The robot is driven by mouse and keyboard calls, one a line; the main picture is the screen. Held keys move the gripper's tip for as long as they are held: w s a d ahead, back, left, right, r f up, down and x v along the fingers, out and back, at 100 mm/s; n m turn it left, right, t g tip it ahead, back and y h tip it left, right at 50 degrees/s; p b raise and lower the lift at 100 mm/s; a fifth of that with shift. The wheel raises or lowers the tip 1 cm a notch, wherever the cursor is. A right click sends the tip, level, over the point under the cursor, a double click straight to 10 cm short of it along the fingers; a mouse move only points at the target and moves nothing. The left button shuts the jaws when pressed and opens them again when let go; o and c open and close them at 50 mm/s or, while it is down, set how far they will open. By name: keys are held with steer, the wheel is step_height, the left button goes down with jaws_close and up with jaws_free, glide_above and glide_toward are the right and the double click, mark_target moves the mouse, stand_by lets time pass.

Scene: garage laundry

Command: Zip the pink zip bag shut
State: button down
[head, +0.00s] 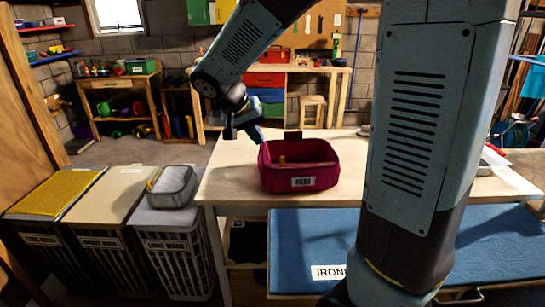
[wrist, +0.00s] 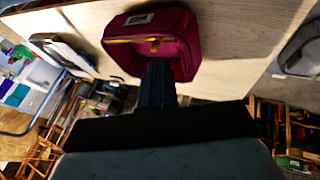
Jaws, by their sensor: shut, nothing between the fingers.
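The pink zip bag (head: 318,181) stands on the pale table with its top open, its inside showing and a white label on its front. A small orange-yellow zip pull (head: 282,160) shows at its opening, left of the middle. In the wrist view the bag (wrist: 186,30) is at the top, upside down, with the zip pull (wrist: 155,46) near its middle. My gripper (head: 259,138) is shut and empty, at the bag's back left corner. In the wrist view the fingers (wrist: 157,68) overlap the bag's edge; I cannot tell whether they touch it.
The table (head: 225,185) is clear left of the bag. A grey bag (head: 172,186) sits on the lidded hampers at left. A blue ironing surface (head: 310,248) lies in front. My upper arm hides much of the right side. A workbench stands behind.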

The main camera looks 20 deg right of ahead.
mark_target(282, 161)
steer(key=w+a+f, duration=0.2)
steer(key=w+a, duration=0.1)
steer(key=w, duration=0.1)
steer(key=shift+h, duration=0.5)
steer(key=x, duration=0.4)
steer(key=d+x, duration=0.1)
steer(key=x, duration=0.3)
steer(key=s+r+x, duration=0.1)
steer(key=x, duration=0.2)
steer(key=shift+w+d+f, duration=0.15)
steer(key=shift+d+f, duration=0.25)
steer(key=shift+d, duration=0.75)
